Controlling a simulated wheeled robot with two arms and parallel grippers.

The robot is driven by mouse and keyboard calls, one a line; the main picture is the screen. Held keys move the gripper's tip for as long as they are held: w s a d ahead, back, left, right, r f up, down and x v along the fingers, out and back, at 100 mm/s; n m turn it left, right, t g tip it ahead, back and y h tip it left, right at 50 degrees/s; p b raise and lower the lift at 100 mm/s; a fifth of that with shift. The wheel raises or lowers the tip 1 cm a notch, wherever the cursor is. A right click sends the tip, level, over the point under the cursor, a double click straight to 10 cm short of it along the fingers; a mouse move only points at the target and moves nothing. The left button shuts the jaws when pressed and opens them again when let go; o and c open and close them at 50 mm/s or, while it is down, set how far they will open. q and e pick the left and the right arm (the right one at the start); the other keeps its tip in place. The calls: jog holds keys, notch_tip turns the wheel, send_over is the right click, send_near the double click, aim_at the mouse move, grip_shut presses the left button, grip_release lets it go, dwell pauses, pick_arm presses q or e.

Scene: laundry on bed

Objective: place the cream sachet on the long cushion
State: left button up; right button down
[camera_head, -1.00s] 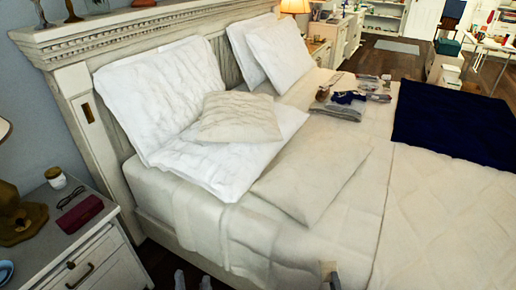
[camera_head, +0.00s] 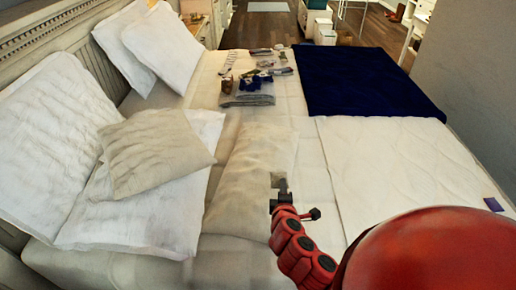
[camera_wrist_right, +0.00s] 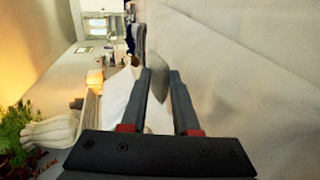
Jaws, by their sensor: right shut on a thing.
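The long cushion (camera_head: 250,165) is beige and lies flat on the bed, left of my right gripper in the head view. My right gripper (camera_head: 278,184) is shut on the cream sachet (camera_head: 277,177), a small beige piece at its fingertips. In the head view they appear over the cushion's right edge; I cannot tell how high above it. In the right wrist view the sachet (camera_wrist_right: 158,84) shows between the two fingers (camera_wrist_right: 160,78), partly hidden by them. My left gripper is not in view.
A square beige cushion (camera_head: 155,152) leans on white pillows (camera_head: 50,130) at the left. Folded clothes and small items (camera_head: 250,88) lie farther back on the bed. A navy blanket (camera_head: 365,82) covers the far right. The white quilt (camera_head: 385,165) at the right is mostly clear.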

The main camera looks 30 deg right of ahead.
send_over(253, 178)
jog(key=s, duration=0.1)
jog(key=shift+f+p, duration=0.45)
jog(key=shift+w+f, duration=0.15)
jog(key=shift+w, duration=0.25)
jog(key=shift+w+a+f, duration=0.1)
jog(key=shift+w, duration=0.15)
notch_tip(253, 178, down, 3)
jog(key=shift+f+p, duration=0.1)
jog(key=shift+p, duration=0.25)
jog(key=shift+f+b, duration=0.3)
jog(key=shift+f, duration=0.05)
jog(key=c, duration=1)
grip_release()
jog(key=shift+o, duration=0.4)
